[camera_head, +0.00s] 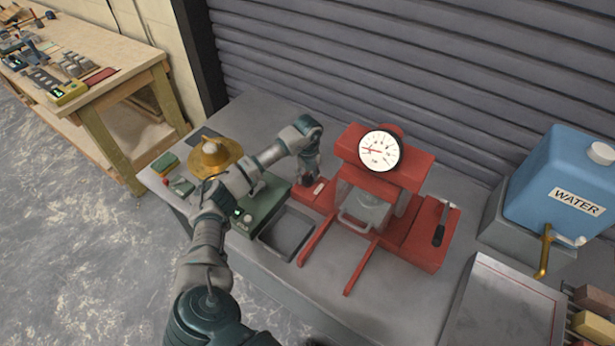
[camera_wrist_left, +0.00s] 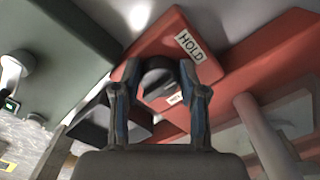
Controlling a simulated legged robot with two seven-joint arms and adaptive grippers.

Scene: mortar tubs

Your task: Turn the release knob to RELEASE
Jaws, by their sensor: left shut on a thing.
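The red press (camera_head: 390,175) stands on the grey bench, with a red base block at its left side. In the left wrist view, the dark round release knob (camera_wrist_left: 157,75) sits on that red block (camera_wrist_left: 225,65). A white HOLD label (camera_wrist_left: 190,46) is beside the knob. A second label (camera_wrist_left: 175,98) is mostly hidden behind the knob and a finger, and I cannot read it. My left gripper (camera_wrist_left: 160,80) has its fingers on both sides of the knob and is shut on it. In the head view, my left gripper (camera_head: 311,170) reaches down and covers most of the knob. My right gripper is not in view.
A white dial gauge (camera_head: 380,151) tops the press. A black-handled lever (camera_head: 440,225) is at its right. A green scale (camera_head: 262,205) and a grey tray (camera_head: 288,235) are at left. A blue WATER tank (camera_head: 560,180) stands at right.

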